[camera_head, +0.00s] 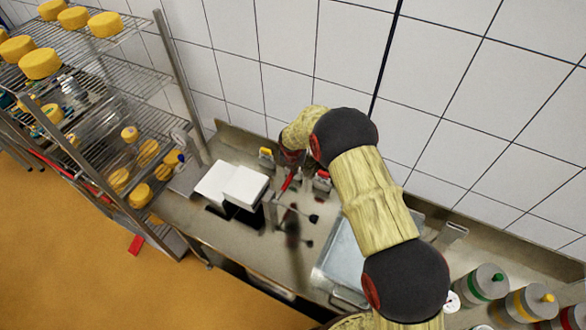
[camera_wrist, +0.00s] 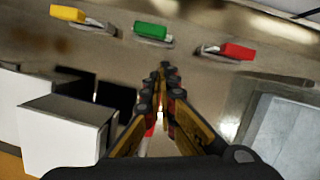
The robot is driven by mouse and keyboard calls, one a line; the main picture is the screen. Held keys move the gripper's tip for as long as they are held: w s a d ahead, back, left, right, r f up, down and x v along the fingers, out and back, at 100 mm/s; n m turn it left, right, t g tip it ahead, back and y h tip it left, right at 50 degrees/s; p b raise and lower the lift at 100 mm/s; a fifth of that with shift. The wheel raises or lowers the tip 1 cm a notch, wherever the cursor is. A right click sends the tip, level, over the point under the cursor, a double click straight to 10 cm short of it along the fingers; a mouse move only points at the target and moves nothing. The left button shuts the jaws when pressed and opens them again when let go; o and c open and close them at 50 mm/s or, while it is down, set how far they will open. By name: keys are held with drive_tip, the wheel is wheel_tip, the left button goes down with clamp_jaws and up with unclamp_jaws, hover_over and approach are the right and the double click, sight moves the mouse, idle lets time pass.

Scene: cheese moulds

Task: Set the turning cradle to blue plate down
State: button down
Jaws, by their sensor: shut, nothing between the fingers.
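No blue plate shows in either view, and I cannot make out the turning cradle for certain. Two white blocks (camera_head: 245,187) stand side by side on the steel counter, with black parts below them. They also show at the left in the wrist view (camera_wrist: 62,125). My gripper (camera_wrist: 166,78) is shut and empty, pointing over the counter to the right of the white blocks. In the head view it is mostly hidden by my arm. Dark rods with black knobs (camera_head: 313,218) stand right of the blocks; what they belong to is unclear.
Yellow (camera_wrist: 68,13), green (camera_wrist: 150,31) and red (camera_wrist: 236,50) tabs sit in a row along the back of the counter (camera_head: 175,210). A grey tray (camera_wrist: 285,135) lies at the right. A wire rack (camera_head: 120,100) with cheeses stands left. Banded cylinders (camera_head: 487,282) stand front right.

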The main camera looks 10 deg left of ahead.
drive_tip(key=shift+f, duration=0.15)
idle(0.5)
drive_tip(key=v, duration=1.2)
drive_tip(key=shift+w, duration=0.1)
